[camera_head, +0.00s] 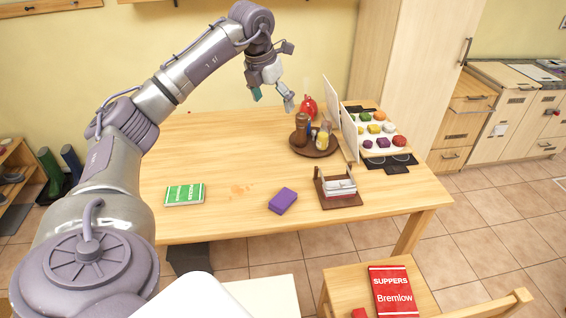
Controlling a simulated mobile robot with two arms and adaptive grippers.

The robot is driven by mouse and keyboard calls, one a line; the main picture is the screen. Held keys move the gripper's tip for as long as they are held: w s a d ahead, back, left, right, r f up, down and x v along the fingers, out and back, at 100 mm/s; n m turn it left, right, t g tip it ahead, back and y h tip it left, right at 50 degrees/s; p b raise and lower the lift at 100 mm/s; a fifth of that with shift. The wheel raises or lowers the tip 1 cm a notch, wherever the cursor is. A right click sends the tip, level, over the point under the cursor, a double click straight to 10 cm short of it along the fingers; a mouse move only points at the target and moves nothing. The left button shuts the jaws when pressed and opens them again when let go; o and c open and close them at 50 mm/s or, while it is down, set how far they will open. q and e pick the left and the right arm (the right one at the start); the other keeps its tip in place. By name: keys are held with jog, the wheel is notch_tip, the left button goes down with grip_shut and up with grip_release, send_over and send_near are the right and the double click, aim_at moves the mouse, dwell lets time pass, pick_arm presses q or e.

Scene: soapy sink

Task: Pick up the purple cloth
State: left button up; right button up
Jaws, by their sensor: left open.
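The purple cloth (283,200) is a small folded block lying on the wooden table (225,160), near its front middle. My left arm reaches in from the left, over the table's back left part. My left gripper (272,98) is open and empty, its fingers pointing down above the back of the table. It is well behind the cloth and apart from it. My right gripper is not in view.
A green box (184,194) lies left of the cloth, and a brown napkin holder (338,188) stands to its right. A round brown tray (314,150) with bottles is behind.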

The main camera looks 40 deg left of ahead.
pick_arm(q)
notch_tip(320, 180, down, 15)
jog(key=b, duration=2.6)
send_near(283, 198)
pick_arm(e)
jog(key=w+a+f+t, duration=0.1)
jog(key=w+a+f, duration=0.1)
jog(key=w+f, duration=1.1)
pick_arm(q)
jog(key=x, duration=0.4)
jog(key=shift+s+d+b, duration=0.15)
jog(key=shift+s+b, duration=0.05)
jog(key=shift+b, duration=0.15)
jog(key=x, duration=0.5)
jog(key=shift+w+f+b, duration=0.2)
jog(key=shift+f+b, duration=0.15)
jog(key=shift+b, duration=0.05)
jog(key=c, duration=1.2)
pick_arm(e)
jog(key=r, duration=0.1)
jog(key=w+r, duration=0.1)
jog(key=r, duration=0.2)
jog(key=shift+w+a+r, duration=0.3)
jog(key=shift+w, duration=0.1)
pick_arm(q)
jog(key=shift+r, duration=0.15)
